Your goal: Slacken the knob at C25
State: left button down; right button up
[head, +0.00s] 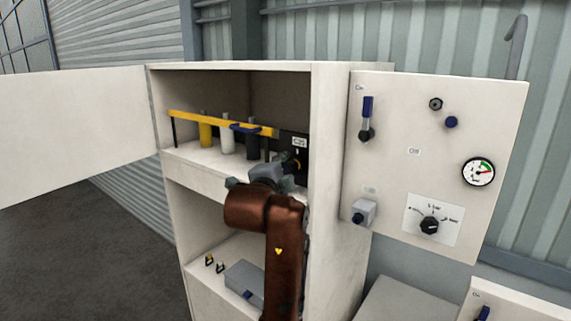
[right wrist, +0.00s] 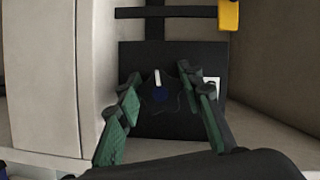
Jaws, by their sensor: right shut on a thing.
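The C25 label (head: 299,142) is a small white plate on a black panel (head: 287,143) at the right end of the cabinet's upper shelf. In the right wrist view the knob (right wrist: 160,94) is dark, with a white pointer mark at its top edge. My right gripper (head: 290,166) reaches into the upper compartment just below the label. The gripper hides the knob in the head view. My left gripper is not in view.
A yellow bar (head: 222,123) runs above yellow, white and dark cylinders on the shelf. The cabinet's right side wall (head: 328,160) is close to my right arm. An open panel with a gauge (head: 478,172) stands right. A grey box (head: 244,278) is on the lower shelf.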

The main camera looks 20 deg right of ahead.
jog(key=shift+d+r+n+g+p, duration=0.15)
jog(key=shift+n+g+p, duration=0.15)
jog(key=shift+n+p, duration=0.35)
dwell(1.9)
jog(key=o, duration=1.2)
jog(key=shift+w+d+f, duration=0.1)
jog(key=shift+f, duration=0.1)
jog(key=shift+a, duration=0.2)
jog(key=v, duration=1.2)
jog(key=shift+r, duration=0.1)
